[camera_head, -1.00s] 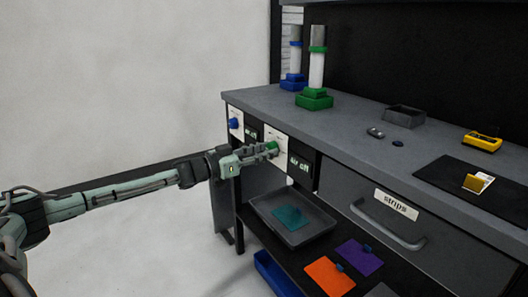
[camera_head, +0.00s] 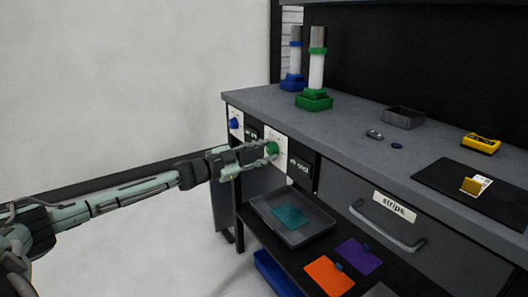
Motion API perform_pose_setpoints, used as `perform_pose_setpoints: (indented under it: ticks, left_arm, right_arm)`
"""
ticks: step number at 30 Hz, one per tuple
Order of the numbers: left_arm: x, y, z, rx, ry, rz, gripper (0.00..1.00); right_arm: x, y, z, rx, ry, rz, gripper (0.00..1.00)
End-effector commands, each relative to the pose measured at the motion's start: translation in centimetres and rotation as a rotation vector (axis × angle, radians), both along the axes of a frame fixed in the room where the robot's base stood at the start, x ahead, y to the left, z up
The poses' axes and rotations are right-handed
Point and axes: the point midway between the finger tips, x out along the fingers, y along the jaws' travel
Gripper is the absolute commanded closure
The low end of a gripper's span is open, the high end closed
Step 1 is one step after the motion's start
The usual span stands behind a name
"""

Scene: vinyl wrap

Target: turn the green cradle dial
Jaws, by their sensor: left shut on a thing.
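The green cradle dial (camera_head: 272,148) sits on a white plate on the front of the bench, below the green cradle (camera_head: 314,102). My left gripper (camera_head: 270,152) reaches it from the left. Its two fingers are spread along the sides of the dial and shut on it, partly covering it. A small dark display (camera_head: 301,168) with light text is right of the dial; the text is too small to read surely. My right gripper is not in view.
A blue dial (camera_head: 234,123) is further left, under the blue cradle (camera_head: 293,82). A grey tray (camera_head: 309,235) stands on the shelf below my gripper. The strips drawer handle (camera_head: 387,226) sticks out on the right. Open floor lies left of the bench.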

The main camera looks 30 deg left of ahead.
Motion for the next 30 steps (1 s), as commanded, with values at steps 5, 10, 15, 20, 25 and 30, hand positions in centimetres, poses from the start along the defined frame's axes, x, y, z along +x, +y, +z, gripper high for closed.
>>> perform_pose_setpoints:
  ticks: [5,10,15,20,25,30]
  left_arm:
    - [0.0,0.0,0.0,0.153,-0.065,0.000,0.95]
    - [0.0,0.0,-0.1,0.302,-0.126,0.000,0.95]
    - [0.0,0.0,-0.2,0.453,-0.188,-0.001,0.95]
    - [0.0,-0.1,-0.2,0.593,-0.247,-0.001,0.95]
    - [0.0,-0.1,-0.2,0.741,-0.308,-0.001,0.95]
    - [0.0,0.0,-0.2,0.891,-0.371,-0.001,0.95]
  right_arm:
    - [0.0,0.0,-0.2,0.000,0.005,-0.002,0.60]
    - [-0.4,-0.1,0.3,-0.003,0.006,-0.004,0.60]
    - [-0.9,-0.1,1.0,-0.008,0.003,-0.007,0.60]
    - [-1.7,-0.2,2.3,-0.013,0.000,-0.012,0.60]
    - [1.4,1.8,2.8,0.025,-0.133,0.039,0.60]
    - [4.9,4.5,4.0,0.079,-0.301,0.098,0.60]
